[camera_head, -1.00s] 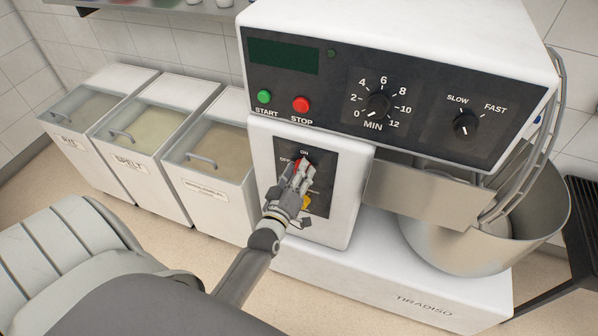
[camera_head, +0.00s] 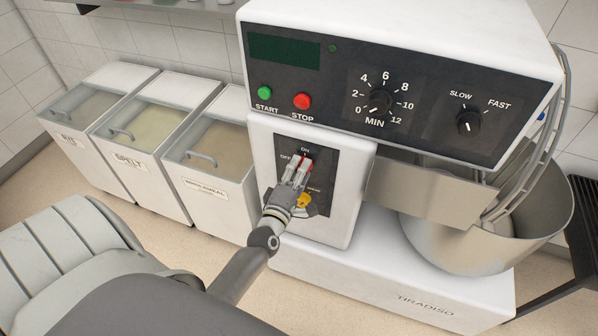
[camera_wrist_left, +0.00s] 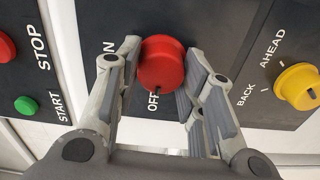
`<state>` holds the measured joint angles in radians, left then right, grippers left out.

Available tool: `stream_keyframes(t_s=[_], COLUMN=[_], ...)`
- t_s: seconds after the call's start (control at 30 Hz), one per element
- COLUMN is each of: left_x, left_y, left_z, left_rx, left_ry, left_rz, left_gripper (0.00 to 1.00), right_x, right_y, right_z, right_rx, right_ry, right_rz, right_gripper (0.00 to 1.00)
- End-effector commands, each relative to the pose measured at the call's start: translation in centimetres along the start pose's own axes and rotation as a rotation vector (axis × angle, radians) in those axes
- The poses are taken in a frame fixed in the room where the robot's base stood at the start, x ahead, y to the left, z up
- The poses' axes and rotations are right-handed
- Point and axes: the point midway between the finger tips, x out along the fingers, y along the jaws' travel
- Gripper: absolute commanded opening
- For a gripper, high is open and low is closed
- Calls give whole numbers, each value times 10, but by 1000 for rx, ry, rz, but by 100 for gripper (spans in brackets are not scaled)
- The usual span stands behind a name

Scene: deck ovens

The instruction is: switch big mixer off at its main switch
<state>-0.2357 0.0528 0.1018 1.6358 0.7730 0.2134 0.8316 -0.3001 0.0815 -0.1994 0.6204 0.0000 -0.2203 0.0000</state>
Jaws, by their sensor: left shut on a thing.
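The big mixer (camera_head: 310,235) is white, with a black control panel. Its main switch is a red knob (camera_wrist_left: 162,62) on a small black plate (camera_head: 322,158), with ON above and OFF to the left in the head view. My left gripper (camera_head: 299,168) has its fingers on either side of this knob and is shut on it. In the left wrist view, a dark mark on the knob's rim lies beside the word OFF. In the head view the fingers cover most of the knob. My right gripper is not in view.
A yellow knob (camera_wrist_left: 298,86) marked AHEAD and BACK sits close beside my fingers. Green START (camera_head: 265,93) and red STOP (camera_head: 302,101) buttons are above. The steel bowl (camera_head: 440,240) is right; flour bins (camera_head: 205,185) stand left.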

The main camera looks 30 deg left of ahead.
Motion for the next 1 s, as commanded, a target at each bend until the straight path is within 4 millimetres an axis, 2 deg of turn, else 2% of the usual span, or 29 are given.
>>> stream_keyframes(t_s=[0.3,0.7,0.73,0.87,1.0], left_x=[0,0,0,0,0], left_y=[-1,-1,-1,-1,-1], left_z=[-1,-1,-1,0,0], left_rx=[-66,-70,-70,-70,-69], left_ry=[1,1,1,1,0], left_rz=[-1,-1,-1,-1,-1], left_gripper=[13,13,40,57,58], right_x=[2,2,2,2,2], right_y=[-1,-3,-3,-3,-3], right_z=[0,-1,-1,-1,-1], right_rx=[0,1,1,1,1], right_ry=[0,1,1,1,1], right_rz=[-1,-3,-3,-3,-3], right_gripper=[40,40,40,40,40])
